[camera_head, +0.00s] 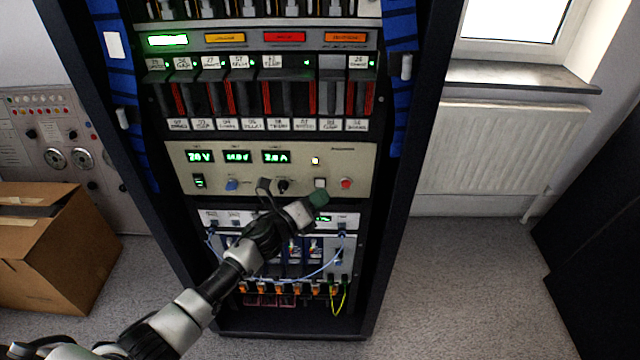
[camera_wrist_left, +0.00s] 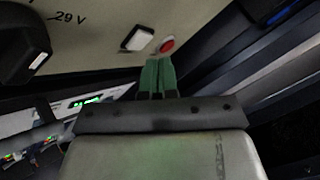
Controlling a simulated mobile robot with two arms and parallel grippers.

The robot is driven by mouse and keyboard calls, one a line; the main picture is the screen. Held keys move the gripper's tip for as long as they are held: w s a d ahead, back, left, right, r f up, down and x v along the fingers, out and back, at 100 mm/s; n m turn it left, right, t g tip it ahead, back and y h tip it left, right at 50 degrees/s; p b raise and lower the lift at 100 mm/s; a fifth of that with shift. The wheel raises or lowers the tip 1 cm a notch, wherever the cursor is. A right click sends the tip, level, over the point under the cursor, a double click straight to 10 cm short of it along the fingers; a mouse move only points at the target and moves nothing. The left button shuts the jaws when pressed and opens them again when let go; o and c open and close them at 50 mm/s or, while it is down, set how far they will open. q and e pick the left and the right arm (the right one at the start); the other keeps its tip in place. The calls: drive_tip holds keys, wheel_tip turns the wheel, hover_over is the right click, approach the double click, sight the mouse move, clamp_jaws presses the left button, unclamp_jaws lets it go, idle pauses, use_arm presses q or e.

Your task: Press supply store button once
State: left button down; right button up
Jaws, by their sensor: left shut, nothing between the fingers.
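The beige power supply panel (camera_head: 240,172) is in the middle of the rack. It has a white square button (camera_head: 320,183) and a round red button (camera_head: 346,183) at its lower right; I cannot read which is the store button. My left gripper (camera_head: 319,198) is shut and empty, just below these two buttons. In the left wrist view its green fingertips (camera_wrist_left: 158,62) are together, just below the red button (camera_wrist_left: 167,45) and lower right of the white button (camera_wrist_left: 137,37). Whether they touch the panel is unclear. My right gripper is not in view.
Green displays (camera_head: 238,157) and knobs (camera_head: 283,186) are on the same panel. Below, a module with blue cables (camera_head: 340,243) is partly behind my left arm. A cardboard box (camera_head: 60,245) stands left of the rack, a radiator (camera_head: 505,150) right of it.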

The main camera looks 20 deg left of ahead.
use_arm(q)
drive_tip(key=shift+w, duration=0.15)
idle(0.5)
drive_tip(key=shift+w+a, duration=0.1)
drive_tip(key=shift+w, duration=0.2)
drive_tip(key=shift+w+a+b, duration=0.15)
drive_tip(key=shift+w+b, duration=0.2)
drive_tip(key=shift+b, duration=0.15)
idle(0.5)
drive_tip(key=shift+s, duration=0.1)
drive_tip(key=shift+s+d+p, duration=0.25)
drive_tip(key=shift+s+p, duration=0.05)
drive_tip(key=shift+s, duration=0.4)
drive_tip(key=shift+s, duration=0.1)
drive_tip(key=s, duration=0.2)
drive_tip(key=s+d+p, duration=0.1)
drive_tip(key=s, duration=0.1)
drive_tip(key=shift+s+d, duration=0.2)
drive_tip(key=shift+s, duration=0.1)
